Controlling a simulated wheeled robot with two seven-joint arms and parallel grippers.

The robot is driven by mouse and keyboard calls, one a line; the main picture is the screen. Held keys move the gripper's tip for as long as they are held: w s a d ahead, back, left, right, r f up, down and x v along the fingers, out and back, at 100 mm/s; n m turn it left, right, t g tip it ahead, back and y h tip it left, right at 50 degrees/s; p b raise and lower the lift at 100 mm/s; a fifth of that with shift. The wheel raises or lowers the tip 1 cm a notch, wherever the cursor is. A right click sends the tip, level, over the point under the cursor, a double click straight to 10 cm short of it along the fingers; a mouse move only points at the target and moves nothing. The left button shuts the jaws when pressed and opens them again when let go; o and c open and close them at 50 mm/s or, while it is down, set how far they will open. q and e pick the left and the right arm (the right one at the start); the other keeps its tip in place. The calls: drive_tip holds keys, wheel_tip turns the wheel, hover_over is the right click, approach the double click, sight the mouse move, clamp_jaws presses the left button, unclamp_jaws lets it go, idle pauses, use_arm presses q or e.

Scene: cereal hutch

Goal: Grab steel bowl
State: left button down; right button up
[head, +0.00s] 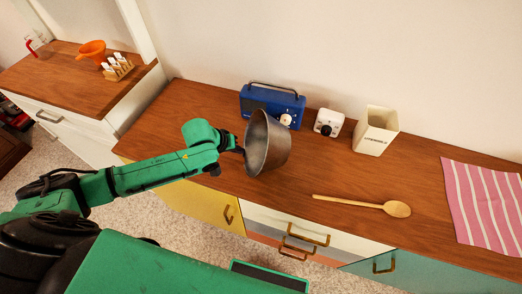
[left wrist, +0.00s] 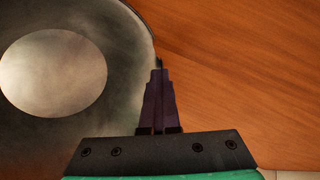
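The steel bowl (head: 267,144) is grey and tilted on its side above the wooden counter, its opening facing left toward my left arm. My left gripper (head: 240,151) is at the bowl's rim. In the left wrist view the bowl (left wrist: 120,60) fills the upper left, and the fingers of my left gripper (left wrist: 159,72) are close together with the bowl's edge at their tips. The gripper looks shut on the rim. My right gripper is not in view.
Behind the bowl stand a blue radio (head: 272,104), a white timer (head: 328,122) and a cream canister (head: 376,131). A wooden spoon (head: 362,204) and a pink striped cloth (head: 484,205) lie to the right. The counter (head: 180,115) left of the bowl is clear.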

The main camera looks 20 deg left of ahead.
use_arm(q)
drive_tip(key=c, duration=1.2)
unclamp_jaws()
drive_tip(key=shift+c, duration=0.2)
